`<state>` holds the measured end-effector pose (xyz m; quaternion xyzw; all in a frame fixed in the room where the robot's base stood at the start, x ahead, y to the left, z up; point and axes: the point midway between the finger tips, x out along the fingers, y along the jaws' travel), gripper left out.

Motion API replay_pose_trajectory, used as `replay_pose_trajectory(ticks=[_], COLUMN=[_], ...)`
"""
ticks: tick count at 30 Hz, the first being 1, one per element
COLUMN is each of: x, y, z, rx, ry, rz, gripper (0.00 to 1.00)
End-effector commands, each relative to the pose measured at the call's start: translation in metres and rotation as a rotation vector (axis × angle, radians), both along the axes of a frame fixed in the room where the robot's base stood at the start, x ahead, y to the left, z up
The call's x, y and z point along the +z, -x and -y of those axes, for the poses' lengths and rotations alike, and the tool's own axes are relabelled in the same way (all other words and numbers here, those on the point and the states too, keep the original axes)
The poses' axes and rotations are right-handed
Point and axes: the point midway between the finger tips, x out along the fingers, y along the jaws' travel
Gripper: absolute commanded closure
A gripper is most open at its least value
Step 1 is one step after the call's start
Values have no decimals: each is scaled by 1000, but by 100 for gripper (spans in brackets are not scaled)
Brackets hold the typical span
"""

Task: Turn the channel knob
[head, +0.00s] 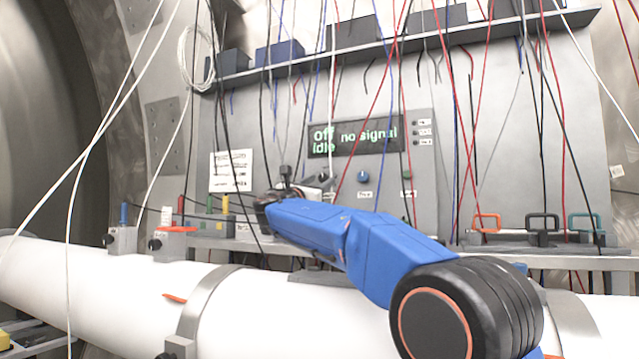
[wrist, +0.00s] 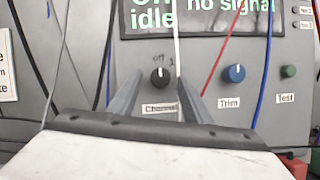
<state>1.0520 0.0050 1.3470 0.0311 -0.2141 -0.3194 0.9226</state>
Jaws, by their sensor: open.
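The black channel knob (wrist: 160,76) is on the grey panel in the wrist view, above a "Channel" label (wrist: 160,108). The marks "off" and "1" show above it, and its pointer looks roughly upright. My gripper (wrist: 160,83) is open, with one finger on each side of the knob in the picture. I cannot tell whether the fingers touch it. The display (head: 355,134) reads "Off", "idle" and "no signal". In the head view my gripper (head: 312,184) is at the panel's lower left and hides the channel knob.
A blue Trim knob (wrist: 234,73) and a green Test button (wrist: 289,71) are to the right. Hanging wires, including a white cable (wrist: 177,50) and a red wire (wrist: 228,55), cross before the panel. A white pipe (head: 110,285) runs in front.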

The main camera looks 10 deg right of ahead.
Motion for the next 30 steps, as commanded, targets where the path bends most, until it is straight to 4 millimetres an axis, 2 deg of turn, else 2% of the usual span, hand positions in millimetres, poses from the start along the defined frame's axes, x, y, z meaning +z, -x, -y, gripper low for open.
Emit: replay_pose_trajectory(ticks=[9,10,12,15,23,30], x=[1,1,1,1,1,1], y=[-2,-1,-1,-1,-2,-3], z=[2,2,2,2,1,0], rx=[0,-1,-1,-1,-1,-1], ry=[0,0,0,0,-15,-104], rz=[0,0,0,0,11,76], gripper=[55,60,77,97,96,96])
